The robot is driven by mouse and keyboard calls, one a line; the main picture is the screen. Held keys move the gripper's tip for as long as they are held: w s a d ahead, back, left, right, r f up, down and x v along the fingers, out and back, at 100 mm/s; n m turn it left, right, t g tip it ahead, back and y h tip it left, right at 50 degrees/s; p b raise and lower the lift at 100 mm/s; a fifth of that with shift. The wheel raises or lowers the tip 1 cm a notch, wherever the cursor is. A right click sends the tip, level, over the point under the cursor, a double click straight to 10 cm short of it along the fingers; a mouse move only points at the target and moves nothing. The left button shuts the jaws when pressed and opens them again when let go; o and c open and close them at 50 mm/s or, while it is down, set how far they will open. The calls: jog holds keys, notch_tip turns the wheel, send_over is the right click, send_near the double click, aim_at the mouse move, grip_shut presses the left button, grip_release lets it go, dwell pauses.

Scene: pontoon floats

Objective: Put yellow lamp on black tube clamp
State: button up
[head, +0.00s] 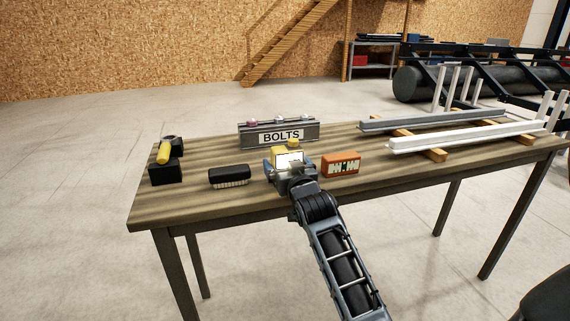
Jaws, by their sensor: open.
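A yellow thing with a pale front face and a rounded yellow top, which looks like the yellow lamp (293,143), stands on the table at my gripper (287,163). My gripper is open, with its fingers around or just in front of the lamp; I cannot tell whether they touch it. My gripper hides the lamp's lower part. A black block, which may be the black tube clamp (166,173), sits near the table's left end. A yellow cylinder (163,153) with a dark grey end rests on or leans against that block.
A black brush (229,176) lies left of my gripper and an orange box (341,164) stands right of it. A grey BOLTS rack (279,134) stands behind. Pale metal rails (465,137) fill the table's right side on wooden strips. The table's (190,203) front left is clear.

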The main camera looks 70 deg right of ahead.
jog(key=v, duration=0.6)
jog(key=shift+a+b, duration=0.4)
